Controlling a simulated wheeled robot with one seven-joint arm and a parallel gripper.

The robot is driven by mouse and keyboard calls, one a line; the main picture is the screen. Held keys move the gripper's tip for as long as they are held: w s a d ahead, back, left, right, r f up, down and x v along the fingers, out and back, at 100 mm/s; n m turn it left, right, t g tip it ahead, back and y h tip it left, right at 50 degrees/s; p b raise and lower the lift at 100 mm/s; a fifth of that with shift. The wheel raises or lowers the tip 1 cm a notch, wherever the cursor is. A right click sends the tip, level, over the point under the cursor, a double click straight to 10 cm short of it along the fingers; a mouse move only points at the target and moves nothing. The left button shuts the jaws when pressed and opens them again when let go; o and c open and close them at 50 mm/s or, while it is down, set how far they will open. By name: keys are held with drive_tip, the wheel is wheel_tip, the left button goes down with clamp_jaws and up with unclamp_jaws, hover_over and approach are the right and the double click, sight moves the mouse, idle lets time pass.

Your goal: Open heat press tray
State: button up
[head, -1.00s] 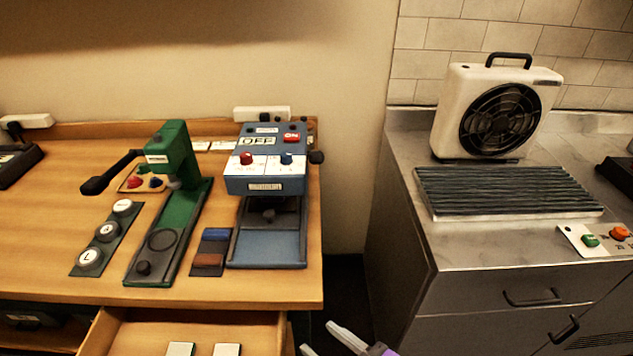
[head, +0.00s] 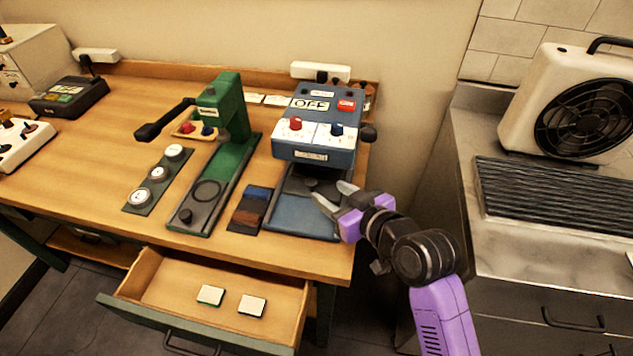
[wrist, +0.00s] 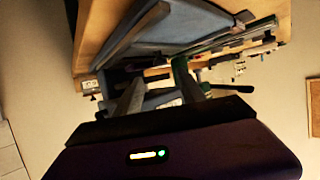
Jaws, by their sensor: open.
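The blue heat press (head: 318,135) stands near the right end of the wooden table, with an "OFF" label, a red and a blue knob, and a black side knob. Its blue-grey tray (head: 300,214) lies low at the front, under the head of the press. My purple gripper (head: 332,193) is open and empty, its fingers pointing left over the right side of the tray. Whether they touch it I cannot tell. In the wrist view my gripper (wrist: 158,85) shows tilted, with the tray (wrist: 185,20) beyond the fingertips. Part of the tray's right edge is hidden by my gripper.
A dark strip with blue and brown swatches (head: 250,210) and a green press (head: 222,160) with a black lever stand left of the tray. An open drawer (head: 180,275) holding two pale tiles juts out below. A counter with a fan (head: 580,105) stands at right.

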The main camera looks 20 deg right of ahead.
sight(313, 182)
drive_tip(key=x, duration=0.7)
drive_tip(key=shift+w+f+p, duration=0.2)
drive_tip(key=shift+w+p, duration=0.05)
drive_tip(key=shift+p, duration=0.15)
clamp_jaws()
idle(1.1)
